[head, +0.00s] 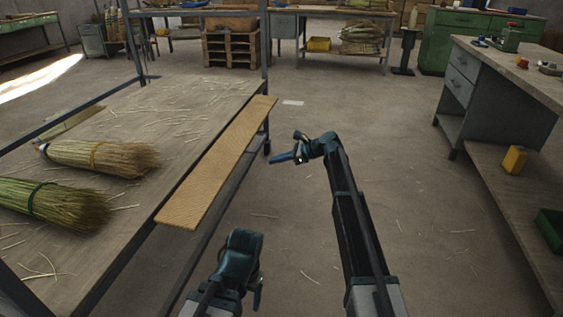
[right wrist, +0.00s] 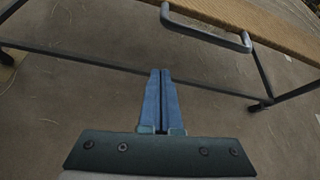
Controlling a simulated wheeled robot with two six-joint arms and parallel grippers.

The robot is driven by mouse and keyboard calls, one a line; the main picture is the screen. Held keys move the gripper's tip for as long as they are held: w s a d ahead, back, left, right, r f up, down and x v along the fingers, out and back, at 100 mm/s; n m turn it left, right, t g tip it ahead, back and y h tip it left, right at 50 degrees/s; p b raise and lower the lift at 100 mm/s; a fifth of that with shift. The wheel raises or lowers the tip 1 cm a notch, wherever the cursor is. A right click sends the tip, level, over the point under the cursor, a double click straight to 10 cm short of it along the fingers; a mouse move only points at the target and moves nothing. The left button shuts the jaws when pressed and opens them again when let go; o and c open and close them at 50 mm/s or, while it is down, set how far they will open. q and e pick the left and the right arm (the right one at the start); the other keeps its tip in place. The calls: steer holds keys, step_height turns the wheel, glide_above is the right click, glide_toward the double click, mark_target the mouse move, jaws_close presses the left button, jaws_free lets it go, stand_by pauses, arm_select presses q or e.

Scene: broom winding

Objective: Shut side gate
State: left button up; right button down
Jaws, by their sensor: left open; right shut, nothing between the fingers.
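The side gate is a long tan board (head: 218,163) along the right side of a cart with a wooden deck (head: 190,115). It lies slanted outward beside the deck edge; its exact angle is hard to tell. In the right wrist view the board (right wrist: 265,22) crosses the top and carries a grey bar handle (right wrist: 207,31). My right gripper (head: 275,159) is to the right of the board in the head view; its blue fingers (right wrist: 160,72) are shut, empty and apart from the handle. My left gripper (head: 257,297) is low in the head view, open, right of the cart.
Two straw broom heads (head: 103,157) (head: 55,203) and loose straw lie on the deck. Dark frame posts (head: 265,45) rise at the cart's corners. A workbench (head: 500,80) stands at right. The floor between cart and bench is clear apart from straw bits.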

steer(key=shift+w+a+r+p, duration=0.25)
steer(key=shift+a+p, duration=0.15)
steer(key=shift+a, duration=0.45)
steer(key=shift+w+a+r+p, duration=0.1)
steer(key=shift+a+r+p, duration=0.2)
steer(key=shift+a, duration=0.5)
steer(key=shift+w+a+r+p, duration=0.2)
steer(key=shift+a+p, duration=0.25)
steer(key=shift+a, duration=0.4)
